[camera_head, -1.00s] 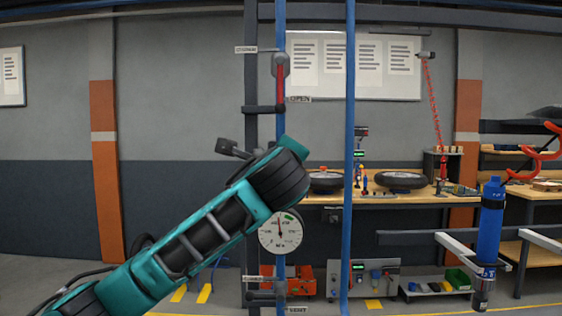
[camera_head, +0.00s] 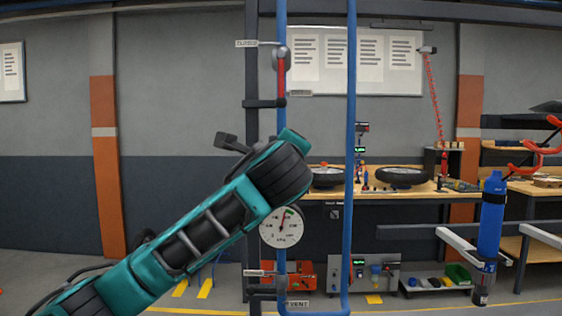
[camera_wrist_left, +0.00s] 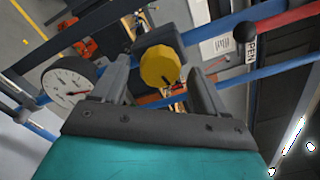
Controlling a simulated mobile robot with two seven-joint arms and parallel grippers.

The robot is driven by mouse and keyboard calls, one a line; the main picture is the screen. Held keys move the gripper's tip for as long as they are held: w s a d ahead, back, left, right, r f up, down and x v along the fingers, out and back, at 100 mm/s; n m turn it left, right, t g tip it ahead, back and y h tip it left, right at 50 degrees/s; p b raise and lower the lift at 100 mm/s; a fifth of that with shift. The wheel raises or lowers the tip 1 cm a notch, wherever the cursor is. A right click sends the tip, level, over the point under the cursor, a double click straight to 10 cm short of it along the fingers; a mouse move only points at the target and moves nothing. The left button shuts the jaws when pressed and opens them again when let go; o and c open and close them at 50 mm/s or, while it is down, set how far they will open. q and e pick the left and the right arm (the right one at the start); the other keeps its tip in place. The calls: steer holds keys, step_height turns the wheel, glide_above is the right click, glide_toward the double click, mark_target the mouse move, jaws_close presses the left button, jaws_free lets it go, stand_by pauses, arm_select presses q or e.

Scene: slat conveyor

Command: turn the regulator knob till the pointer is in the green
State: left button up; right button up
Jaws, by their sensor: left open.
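The regulator knob (camera_wrist_left: 160,66) is yellow with a dark mark on its face. It shows in the left wrist view between the fingertips of my left gripper (camera_wrist_left: 160,72), which is open. I cannot tell whether either finger touches it. In the head view my left arm hides the knob and the fingers. The round white gauge (camera_head: 281,233) hangs just below the arm's end, and it also shows in the left wrist view (camera_wrist_left: 63,88). Its red pointer (camera_head: 284,219) leans slightly right of straight up, close to the small green band (camera_head: 289,211); I cannot tell whether it is inside.
Blue pipes (camera_head: 350,120) run upright beside the gauge. A red lever (camera_head: 281,76) sits on the pipe above, and a dark post (camera_head: 251,110) stands behind. A workbench (camera_head: 400,198) stands at the back. A blue bottle (camera_head: 490,220) is at right.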

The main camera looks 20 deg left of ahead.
arm_select(q)
steer(key=b+v, duration=0.1)
steer(key=v, duration=1)
steer(key=shift+s, duration=0.35)
steer(key=shift+d, duration=0.1)
